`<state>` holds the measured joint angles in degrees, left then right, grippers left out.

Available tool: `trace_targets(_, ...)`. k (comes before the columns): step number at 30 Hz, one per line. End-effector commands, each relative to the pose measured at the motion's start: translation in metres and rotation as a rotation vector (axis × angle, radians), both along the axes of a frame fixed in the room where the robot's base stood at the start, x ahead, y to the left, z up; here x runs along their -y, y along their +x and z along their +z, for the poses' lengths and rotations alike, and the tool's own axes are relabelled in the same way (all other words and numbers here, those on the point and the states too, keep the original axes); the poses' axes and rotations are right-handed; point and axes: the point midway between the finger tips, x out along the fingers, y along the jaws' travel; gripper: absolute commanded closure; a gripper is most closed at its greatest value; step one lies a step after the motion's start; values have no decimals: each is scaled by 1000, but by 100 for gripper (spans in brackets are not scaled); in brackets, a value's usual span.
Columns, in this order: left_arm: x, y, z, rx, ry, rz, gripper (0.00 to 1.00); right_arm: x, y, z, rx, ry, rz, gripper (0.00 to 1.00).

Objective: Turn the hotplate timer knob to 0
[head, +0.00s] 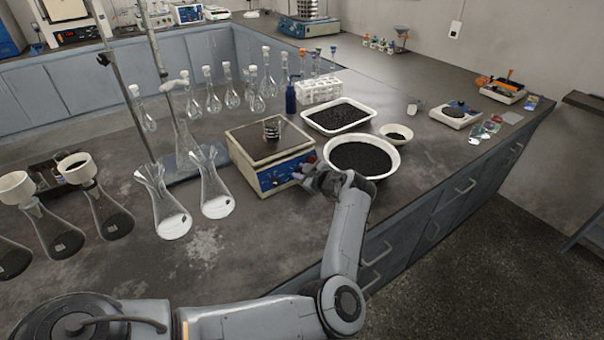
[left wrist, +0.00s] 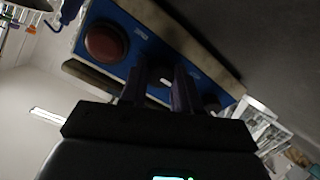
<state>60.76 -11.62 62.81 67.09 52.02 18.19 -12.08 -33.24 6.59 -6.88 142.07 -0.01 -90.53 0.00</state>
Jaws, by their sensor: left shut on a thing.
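The hotplate (head: 243,135) stands on the bench with a blue front panel (head: 270,182). My left gripper (head: 309,172) is at the right end of this panel and hides part of it. In the left wrist view, the two dark fingers of my left gripper (left wrist: 160,92) reach to the blue panel (left wrist: 127,62) and are shut on a middle knob (left wrist: 160,74), mostly hidden between them. A round red knob or button (left wrist: 106,43) is to one side, and a dark knob (left wrist: 211,101) to the other. The panel lettering and knob setting are unreadable. My right gripper is not in view.
A small dark stack (head: 272,128) stands on the hotplate. A white bowl of black grains (head: 388,172) is close right of my gripper, with a white tray (head: 370,122) behind. Glass flasks (head: 216,198) stand to the left.

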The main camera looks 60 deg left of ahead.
Motion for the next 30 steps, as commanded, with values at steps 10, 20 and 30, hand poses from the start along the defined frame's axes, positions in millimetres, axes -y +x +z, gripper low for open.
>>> trace_targets(10,0,0,0,-1,-1,0,43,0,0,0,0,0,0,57)
trace_targets(20,3,0,2,-1,0,0,43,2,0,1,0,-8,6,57)
trace_targets(30,48,4,21,-1,-1,-3,43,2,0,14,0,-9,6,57)
